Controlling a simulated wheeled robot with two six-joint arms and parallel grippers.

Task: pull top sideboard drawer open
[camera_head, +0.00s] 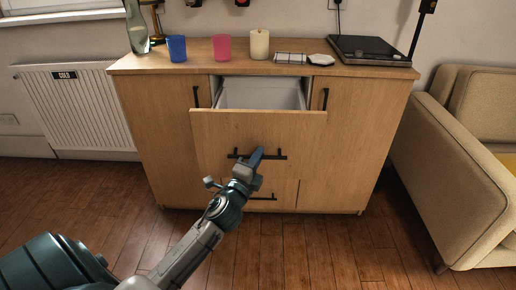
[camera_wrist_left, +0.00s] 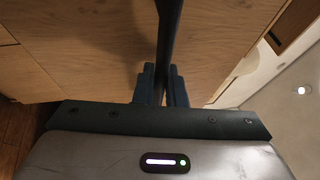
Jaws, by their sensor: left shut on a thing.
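The top sideboard drawer (camera_head: 225,132) stands partly pulled out in the head view, and its pale, empty-looking inside (camera_head: 262,94) shows behind the front. Its black bar handle (camera_head: 278,157) runs across the wooden front. My left gripper (camera_head: 257,156) is shut on this handle, reaching in from the lower left. In the left wrist view the handle (camera_wrist_left: 170,35) is a dark bar running between the two fingers (camera_wrist_left: 162,85), with the wooden drawer front (camera_wrist_left: 90,55) close by. My right gripper is in neither view.
The sideboard top (camera_head: 200,64) holds a blue cup (camera_head: 176,48), a pink cup (camera_head: 222,47), a candle (camera_head: 259,44) and a turntable (camera_head: 370,50). A lower handle (camera_head: 262,198) sits below. A sofa (camera_head: 460,170) stands right, a radiator (camera_head: 75,105) left. The wooden floor in front is clear.

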